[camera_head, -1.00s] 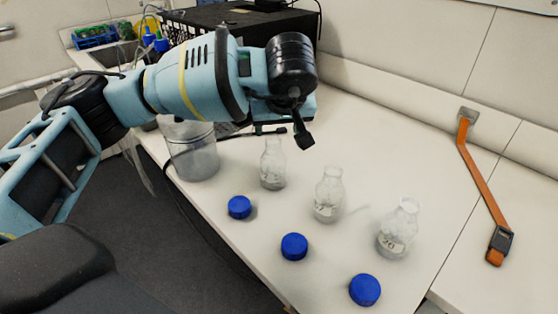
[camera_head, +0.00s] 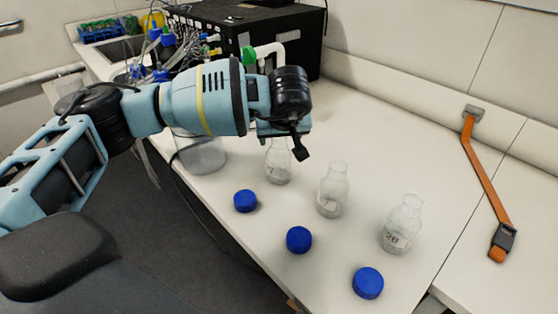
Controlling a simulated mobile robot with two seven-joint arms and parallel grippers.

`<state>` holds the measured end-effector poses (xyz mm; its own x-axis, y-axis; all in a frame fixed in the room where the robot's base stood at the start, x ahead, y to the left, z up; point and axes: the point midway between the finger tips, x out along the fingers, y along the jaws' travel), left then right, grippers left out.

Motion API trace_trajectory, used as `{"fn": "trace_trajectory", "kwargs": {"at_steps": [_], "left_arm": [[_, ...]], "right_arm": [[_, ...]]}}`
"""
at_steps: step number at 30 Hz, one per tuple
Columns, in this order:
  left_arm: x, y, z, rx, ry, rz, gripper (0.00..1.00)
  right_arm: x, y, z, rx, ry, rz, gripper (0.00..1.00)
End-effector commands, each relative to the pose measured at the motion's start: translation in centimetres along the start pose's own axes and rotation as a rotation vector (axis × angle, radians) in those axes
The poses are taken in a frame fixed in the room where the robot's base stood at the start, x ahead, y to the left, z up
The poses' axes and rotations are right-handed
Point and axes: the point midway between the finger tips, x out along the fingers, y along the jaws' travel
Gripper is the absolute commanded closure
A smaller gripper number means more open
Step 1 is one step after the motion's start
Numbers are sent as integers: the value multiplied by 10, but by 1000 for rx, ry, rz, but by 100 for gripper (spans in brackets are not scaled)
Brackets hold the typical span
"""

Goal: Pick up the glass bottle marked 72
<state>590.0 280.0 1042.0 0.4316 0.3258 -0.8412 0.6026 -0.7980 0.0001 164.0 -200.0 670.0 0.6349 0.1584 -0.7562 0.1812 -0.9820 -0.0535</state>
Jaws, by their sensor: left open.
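Three clear glass bottles without caps stand upright in a slanting row on the white bench: a left one (camera_head: 278,168), a middle one (camera_head: 332,194) and a right one (camera_head: 402,226). The right bottle's mark looks like 20 or 30. I cannot read a 72 on any bottle. My left gripper (camera_head: 288,141) is open, at the top of the left bottle in the picture, and covers part of its neck. One dark finger shows to the right of that neck; the other is mostly hidden. I cannot tell whether it touches. My right gripper is out of view.
Several blue caps lie in front of the bottles, one at the left (camera_head: 246,201). A clear cylindrical vessel (camera_head: 203,156) stands left, partly behind my arm. A black box (camera_head: 305,42) with tubing is behind. Bench right of the bottles is clear.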

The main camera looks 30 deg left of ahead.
Motion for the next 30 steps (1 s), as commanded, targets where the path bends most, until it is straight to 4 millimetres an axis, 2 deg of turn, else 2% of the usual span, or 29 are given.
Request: {"fn": "trace_trajectory", "kwargs": {"at_steps": [5, 6, 20, 30], "left_arm": [[0, 0, 0, 0, 0, 1, 38], [0, 0, 0, 0, 0, 1, 41], [0, 0, 0, 0, 0, 1, 100], [-2, 1, -2, -1, 2, 2, 100]], "right_arm": [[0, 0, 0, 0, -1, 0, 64], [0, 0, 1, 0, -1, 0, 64], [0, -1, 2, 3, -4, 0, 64], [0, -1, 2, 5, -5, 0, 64]]}}
